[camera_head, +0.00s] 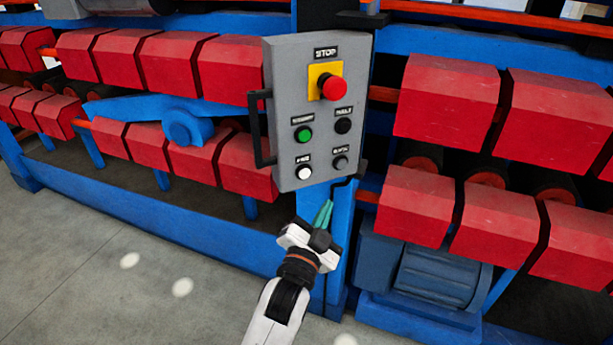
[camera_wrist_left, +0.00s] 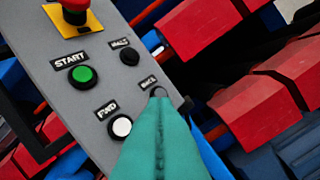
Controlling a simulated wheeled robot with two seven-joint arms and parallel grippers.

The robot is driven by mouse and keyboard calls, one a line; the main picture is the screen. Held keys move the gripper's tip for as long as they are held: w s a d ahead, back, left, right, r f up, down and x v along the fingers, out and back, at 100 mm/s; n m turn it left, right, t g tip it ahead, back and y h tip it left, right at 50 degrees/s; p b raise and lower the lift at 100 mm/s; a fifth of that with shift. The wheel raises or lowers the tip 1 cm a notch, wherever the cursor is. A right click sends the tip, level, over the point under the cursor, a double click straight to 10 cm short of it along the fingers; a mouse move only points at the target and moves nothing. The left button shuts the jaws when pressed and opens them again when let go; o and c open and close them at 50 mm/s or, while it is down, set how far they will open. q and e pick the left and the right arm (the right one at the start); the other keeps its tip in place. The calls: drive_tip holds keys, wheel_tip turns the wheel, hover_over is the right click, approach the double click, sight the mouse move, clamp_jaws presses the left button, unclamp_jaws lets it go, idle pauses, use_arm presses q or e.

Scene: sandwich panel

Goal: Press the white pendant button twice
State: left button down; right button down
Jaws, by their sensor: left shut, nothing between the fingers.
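The white button (camera_head: 304,172) sits at the lower left of the grey pendant panel (camera_head: 290,75), under a small label. In the left wrist view the white button (camera_wrist_left: 121,127) shows left of my teal fingers, under a label that seems to read FWD. My left gripper (camera_head: 324,208) is shut and empty, just below and to the right of the panel's lower edge in the head view. In the left wrist view its shut fingertips (camera_wrist_left: 158,98) overlap the lower right button, which is mostly hidden. I cannot tell whether they touch the panel. My right gripper is not in view.
The panel also bears a red STOP knob (camera_head: 334,88), a green button (camera_head: 304,134), a black button (camera_head: 343,125) and a dark lower right button (camera_head: 340,163). A black handle (camera_head: 262,130) juts from its left side. Red rollers and blue frame stand behind.

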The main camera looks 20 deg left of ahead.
sight(308, 172)
use_arm(q)
drive_tip(key=shift+w+a, duration=0.1)
drive_tip(key=w+a, duration=0.6)
drive_tip(key=shift+w+b, duration=0.15)
drive_tip(key=shift+b, duration=0.2)
drive_tip(key=shift+d, duration=0.1)
idle(1.8)
drive_tip(key=shift+w+a, duration=0.3)
drive_tip(key=shift+w+a, duration=0.35)
drive_tip(key=shift+a, duration=0.05)
idle(1.0)
drive_tip(key=shift+s+d+p, duration=0.1)
drive_tip(key=shift+d+p, duration=0.1)
drive_tip(key=shift+p, duration=0.1)
drive_tip(key=shift+s+d, duration=0.5)
drive_tip(key=shift+s, duration=0.05)
